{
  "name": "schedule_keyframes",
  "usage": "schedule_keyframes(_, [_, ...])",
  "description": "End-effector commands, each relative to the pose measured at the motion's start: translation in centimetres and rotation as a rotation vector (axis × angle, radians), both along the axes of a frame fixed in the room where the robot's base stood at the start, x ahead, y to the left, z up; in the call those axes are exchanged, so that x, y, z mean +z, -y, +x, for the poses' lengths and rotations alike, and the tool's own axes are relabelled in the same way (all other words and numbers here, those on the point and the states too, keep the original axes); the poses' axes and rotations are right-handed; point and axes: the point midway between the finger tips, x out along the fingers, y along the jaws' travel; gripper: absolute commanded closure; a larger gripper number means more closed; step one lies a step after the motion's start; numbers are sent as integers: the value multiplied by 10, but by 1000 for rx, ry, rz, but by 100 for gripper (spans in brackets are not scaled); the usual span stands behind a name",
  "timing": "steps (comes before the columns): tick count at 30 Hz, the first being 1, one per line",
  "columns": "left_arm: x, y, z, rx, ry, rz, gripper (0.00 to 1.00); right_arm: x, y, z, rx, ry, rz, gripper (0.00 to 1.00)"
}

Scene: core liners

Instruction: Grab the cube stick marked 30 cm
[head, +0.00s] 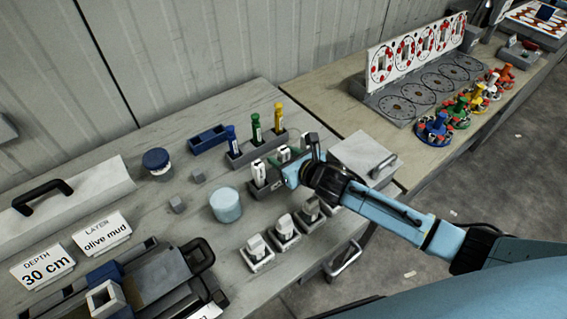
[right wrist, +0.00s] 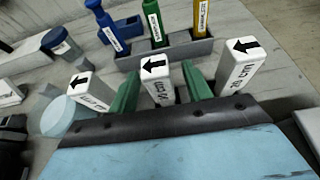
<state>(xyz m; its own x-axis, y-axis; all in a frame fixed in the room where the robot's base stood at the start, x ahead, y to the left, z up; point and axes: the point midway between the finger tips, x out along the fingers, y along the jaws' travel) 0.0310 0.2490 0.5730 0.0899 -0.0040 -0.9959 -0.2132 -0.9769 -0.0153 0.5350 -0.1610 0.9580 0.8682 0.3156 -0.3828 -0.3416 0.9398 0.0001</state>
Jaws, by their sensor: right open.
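Three white sticks with black arrows on top stand in a row. In the right wrist view they are the left stick (right wrist: 90,90), the middle stick (right wrist: 157,80) and the right stick (right wrist: 238,75). Their side lettering is turned and too blurred to read surely, so I cannot tell which is marked 30 cm. My right gripper (right wrist: 160,88) is open, its green fingers on either side of the middle stick. In the head view the right gripper (head: 290,170) hides part of the row; the left stick (head: 258,172) shows. My left gripper is not in view.
A grey rack behind holds a blue (head: 230,140), a green (head: 256,128) and a yellow (head: 278,117) marker. In front stand white blocks (head: 285,227) on bases. A pale blue jar (head: 226,206) is left. Signs read "DEPTH 30 cm" (head: 42,265) and "LAYER olive mud" (head: 101,233).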

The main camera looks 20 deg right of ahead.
Motion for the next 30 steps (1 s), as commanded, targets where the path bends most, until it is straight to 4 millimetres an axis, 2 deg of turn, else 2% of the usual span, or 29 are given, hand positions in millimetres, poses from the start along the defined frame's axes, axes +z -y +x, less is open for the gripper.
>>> schedule_keyframes(5, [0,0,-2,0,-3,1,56,0,0,0,0,0,0,52])
schedule_keyframes(16, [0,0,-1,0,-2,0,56,0,0,0,0,0,0,99])
schedule_keyframes(23, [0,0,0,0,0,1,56,2,0,0,0,1,-1,99])
schedule_keyframes(26, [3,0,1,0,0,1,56,13,1,0,1,3,-2,99])
schedule_keyframes(30, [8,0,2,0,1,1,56,40,1,1,3,6,-3,99])
